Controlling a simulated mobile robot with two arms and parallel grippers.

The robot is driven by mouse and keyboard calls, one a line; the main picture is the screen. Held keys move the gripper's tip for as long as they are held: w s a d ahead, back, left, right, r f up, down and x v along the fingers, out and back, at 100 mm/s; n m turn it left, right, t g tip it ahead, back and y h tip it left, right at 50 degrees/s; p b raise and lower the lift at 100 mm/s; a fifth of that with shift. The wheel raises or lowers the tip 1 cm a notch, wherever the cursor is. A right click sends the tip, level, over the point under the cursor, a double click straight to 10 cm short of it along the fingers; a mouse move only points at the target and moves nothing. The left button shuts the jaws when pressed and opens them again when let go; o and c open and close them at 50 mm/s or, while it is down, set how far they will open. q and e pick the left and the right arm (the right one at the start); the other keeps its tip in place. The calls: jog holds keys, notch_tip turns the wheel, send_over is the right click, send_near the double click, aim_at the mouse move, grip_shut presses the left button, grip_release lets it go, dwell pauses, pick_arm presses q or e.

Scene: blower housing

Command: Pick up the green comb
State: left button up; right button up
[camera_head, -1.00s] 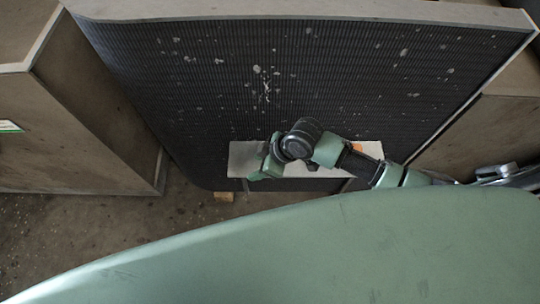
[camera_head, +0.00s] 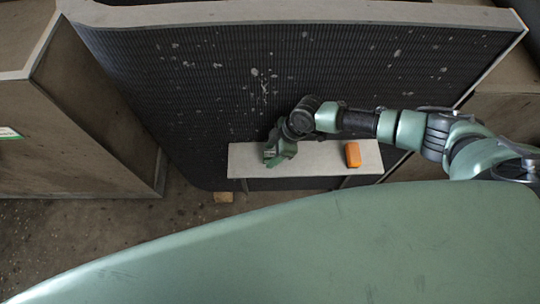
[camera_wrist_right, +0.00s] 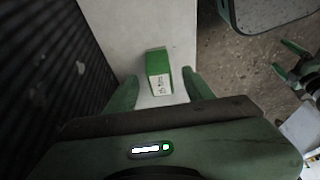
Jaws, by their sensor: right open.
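A green block-like object (camera_wrist_right: 158,62) with a pale, marked face lies on the light bench (camera_wrist_right: 125,20) in the right wrist view. It is the only green item I see on the bench; I cannot make out comb teeth. My right gripper (camera_wrist_right: 159,82) is open, one finger on each side of the object, with gaps between. In the head view my right gripper (camera_head: 271,157) is over the left part of the bench and hides the object. Green and dark parts at the right edge of the wrist view look like my left gripper (camera_wrist_right: 287,60); its opening is unclear.
An orange object (camera_head: 352,154) stands on the right part of the bench. A dark ribbed panel (camera_head: 200,90) rises behind the bench. A large brown box-like housing (camera_head: 90,130) stands at the left.

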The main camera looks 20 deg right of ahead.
aim_at(270, 154)
jog(key=shift+a+f, duration=0.3)
jog(key=shift+f, duration=0.35)
grip_shut()
jog(key=shift+r, duration=0.15)
notch_tip(270, 154, up, 20)
jog(key=shift+b, duration=0.3)
